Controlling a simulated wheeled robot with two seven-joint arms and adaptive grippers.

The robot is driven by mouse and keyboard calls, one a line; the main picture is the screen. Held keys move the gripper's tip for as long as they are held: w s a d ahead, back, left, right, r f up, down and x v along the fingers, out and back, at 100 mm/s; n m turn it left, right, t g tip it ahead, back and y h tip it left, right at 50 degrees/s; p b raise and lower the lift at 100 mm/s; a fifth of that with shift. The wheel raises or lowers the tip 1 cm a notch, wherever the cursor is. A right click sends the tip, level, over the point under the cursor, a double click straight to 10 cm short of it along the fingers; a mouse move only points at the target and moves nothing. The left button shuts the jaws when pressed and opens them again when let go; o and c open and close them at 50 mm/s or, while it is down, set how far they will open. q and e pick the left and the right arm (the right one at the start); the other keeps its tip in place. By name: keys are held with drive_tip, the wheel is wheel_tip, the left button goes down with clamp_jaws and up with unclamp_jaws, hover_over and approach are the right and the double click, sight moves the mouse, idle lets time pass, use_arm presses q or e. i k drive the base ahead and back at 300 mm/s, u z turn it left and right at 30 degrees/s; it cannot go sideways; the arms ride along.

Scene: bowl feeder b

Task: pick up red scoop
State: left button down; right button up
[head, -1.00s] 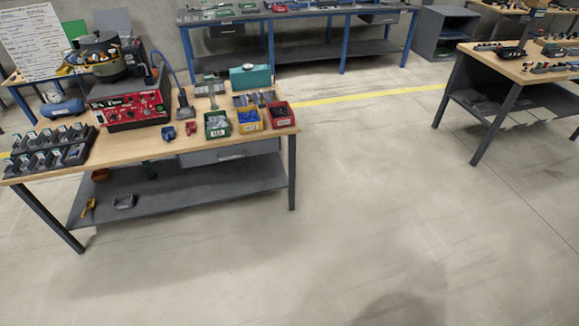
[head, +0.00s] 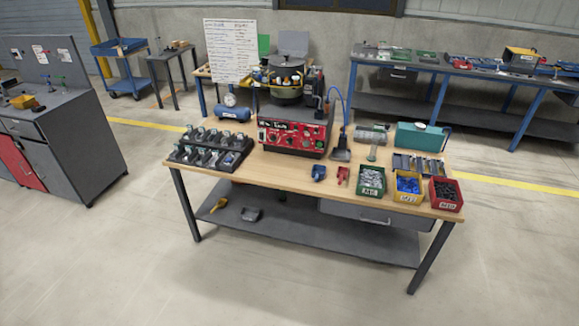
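A small red object (head: 342,175), which looks like the red scoop, lies on the wooden workbench (head: 290,180) near its middle. A similar blue one (head: 318,172) lies just left of it. A green bin (head: 371,187) of grey parts stands to its right. The red scoop's exact shape is too small to make out. Neither of my grippers is in view.
A red control box with a bowl feeder (head: 290,125) stands behind the scoop, and a black rack (head: 211,147) of parts is at left. Yellow (head: 408,188) and red (head: 445,193) bins stand at right. A grey cabinet (head: 62,140) is far left. The floor in front is clear.

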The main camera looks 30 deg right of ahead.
sight(342, 172)
drive_tip(key=u, duration=0.3)
drive_tip(key=i, duration=1.9)
drive_tip(key=z, duration=1.25)
drive_tip(key=i, duration=0.75)
drive_tip(key=z, duration=0.65)
